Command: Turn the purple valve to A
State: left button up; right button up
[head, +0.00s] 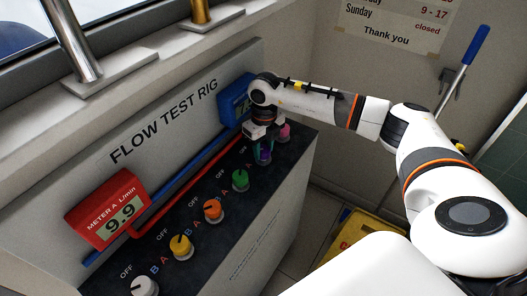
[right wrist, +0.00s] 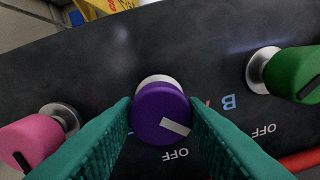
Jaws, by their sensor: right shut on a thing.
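The purple valve (head: 264,157) is a round knob near the far end of the dark panel top of the flow test rig. In the right wrist view the purple valve (right wrist: 161,112) sits between the two teal fingers of my right gripper (right wrist: 161,122), which is shut on its sides. Its white mark points down and to the right, near the OFF label. A blue B and part of a red letter show right of the knob, partly behind a finger. In the head view my right gripper (head: 264,140) comes down over the knob. My left gripper is out of view.
A pink knob (head: 284,131) and a green knob (head: 240,179) flank the purple one. Orange (head: 213,210), yellow (head: 181,245) and white (head: 145,285) knobs follow. A red meter (head: 106,210) reads 9.9. A blue meter (head: 236,100) is partly hidden behind my right arm.

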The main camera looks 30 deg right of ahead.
aim_at(264, 148)
jog(key=shift+n+b, duration=0.6)
jog(key=shift+n, duration=0.5)
jog(key=o, duration=1)
notch_tip(264, 148, up, 12)
jog(key=b, duration=0.2)
jog(key=shift+w+d+b, duration=0.1)
jog(key=shift+d+b, duration=0.05)
jog(key=shift+b, duration=0.2)
